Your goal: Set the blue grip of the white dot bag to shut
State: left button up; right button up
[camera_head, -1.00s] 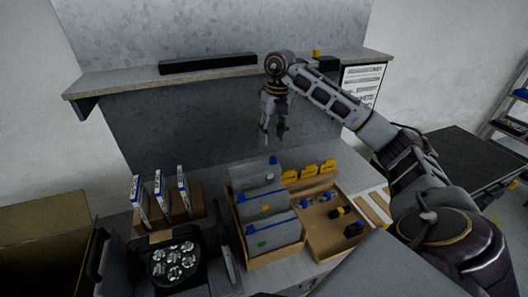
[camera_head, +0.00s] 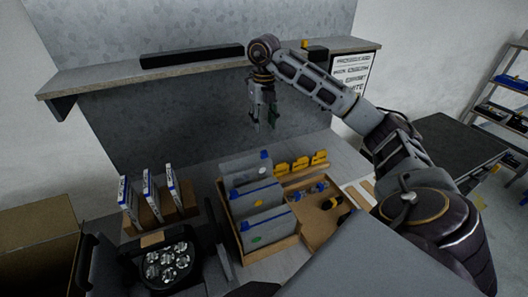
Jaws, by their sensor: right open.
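Three grey bags stand one behind another in a wooden tray (camera_head: 272,254). The rear bag (camera_head: 243,168) has a blue grip (camera_head: 264,155) that shows as a short piece at its top right corner; its dot is too faint to make out. The middle bag (camera_head: 250,191) has a yellow dot and a blue strip along its top edge. The front bag (camera_head: 270,229) has a green dot and a similar blue strip. My right gripper (camera_head: 264,124) points down, open and empty, above and behind the rear bag, touching nothing. My left gripper is out of view.
Yellow clips (camera_head: 301,163) stand right of the bags, and small blue and yellow parts lie in a compartment in front of them. Upright white-blue packs (camera_head: 148,196) and a black lamp (camera_head: 170,262) are at the left. A shelf (camera_head: 110,79) runs behind.

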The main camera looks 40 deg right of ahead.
aim_at(264, 152)
jog(key=shift+f+p, duration=0.65)
jog(key=shift+f, duration=5.85)
grip_shut()
